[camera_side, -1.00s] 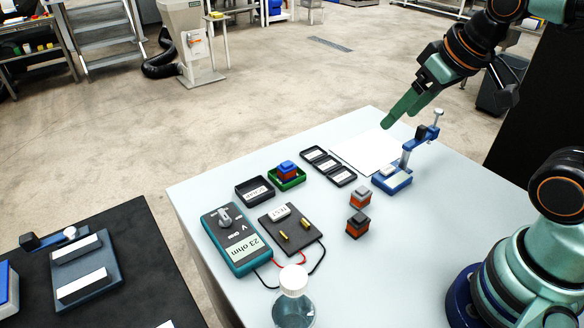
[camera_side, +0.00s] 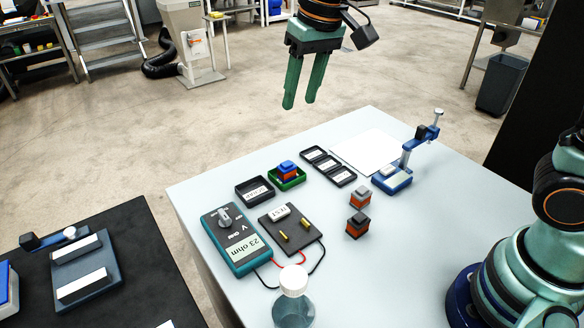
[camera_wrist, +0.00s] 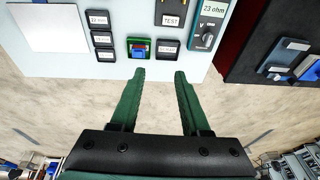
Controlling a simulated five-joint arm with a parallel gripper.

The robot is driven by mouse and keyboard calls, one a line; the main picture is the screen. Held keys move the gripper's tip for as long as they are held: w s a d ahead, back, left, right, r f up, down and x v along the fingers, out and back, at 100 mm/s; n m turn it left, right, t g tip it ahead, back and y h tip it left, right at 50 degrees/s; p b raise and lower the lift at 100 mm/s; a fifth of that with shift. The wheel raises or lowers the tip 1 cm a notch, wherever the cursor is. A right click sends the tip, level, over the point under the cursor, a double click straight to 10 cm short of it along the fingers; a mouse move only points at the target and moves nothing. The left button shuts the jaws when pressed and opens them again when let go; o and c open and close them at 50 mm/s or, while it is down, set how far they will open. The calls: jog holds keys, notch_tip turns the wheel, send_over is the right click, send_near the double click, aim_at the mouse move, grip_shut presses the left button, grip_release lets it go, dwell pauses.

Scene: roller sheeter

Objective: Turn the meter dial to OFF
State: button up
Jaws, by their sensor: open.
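The meter (camera_side: 231,240) is a teal box with a dark face at the table's left edge, its display reading "23 ohm". Its grey dial (camera_side: 225,218) sits near the far end of the face; the pointer's exact setting is too small to read. In the wrist view the meter (camera_wrist: 213,14) is at the upper right, with the dial (camera_wrist: 207,38) near its lower end. My gripper (camera_side: 299,104) is open and empty, fingers pointing down, high up and well away from the dial. The wrist view shows both fingers (camera_wrist: 160,73) apart with nothing between them.
A test board (camera_side: 291,229) with brass posts and red and black leads lies right of the meter. Black tray (camera_side: 254,191), green tray (camera_side: 291,184) holding blocks, labelled bins (camera_side: 328,166), stacked blocks (camera_side: 358,223), a blue clamp stand (camera_side: 392,180) and a white-capped bottle (camera_side: 293,300) stand nearby.

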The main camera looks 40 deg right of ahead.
jog(key=w+a+f+g, duration=0.1)
jog(key=w+a+f, duration=0.3)
jog(key=a, duration=0.4)
jog(key=g, duration=0.1)
send_near(223, 214)
jog(key=shift+h, duration=0.4)
jog(key=f, duration=0.8)
jog(key=shift+w+a+f, duration=0.15)
jog(key=shift+a+f, duration=0.2)
jog(key=shift+c, duration=0.3)
grip_shut()
